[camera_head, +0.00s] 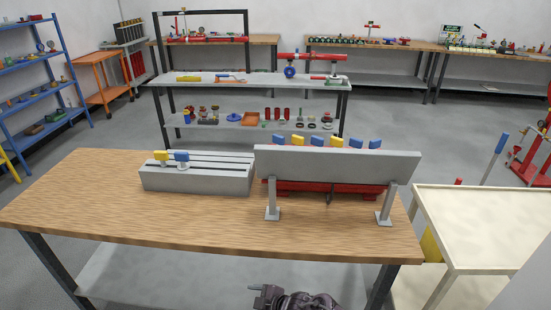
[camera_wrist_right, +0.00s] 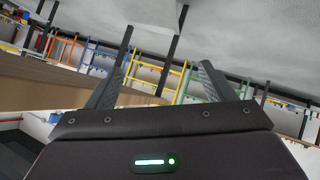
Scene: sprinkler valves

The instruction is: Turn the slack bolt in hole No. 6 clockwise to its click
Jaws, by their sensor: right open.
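The bolt in hole No. 6 does not show, and no hole numbers can be read. On the wooden workbench (camera_head: 90,205) a grey panel (camera_head: 335,165) stands on two legs. Behind it is a red part (camera_head: 320,188), mostly hidden, and a row of yellow and blue handles (camera_head: 337,141) shows above its top edge. To its left is a grey slotted block (camera_head: 195,178) with a yellow-handled tool (camera_head: 161,156) and a blue-handled tool (camera_head: 181,157). My right gripper (camera_wrist_right: 158,88) is open and empty in the right wrist view. My left gripper is not in view.
A dark part of one of my arms shows low in front of the bench. A cream cart (camera_head: 485,215) stands close to the bench's right end. Shelves with parts (camera_head: 250,82) stand behind. The bench's left and front areas are clear.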

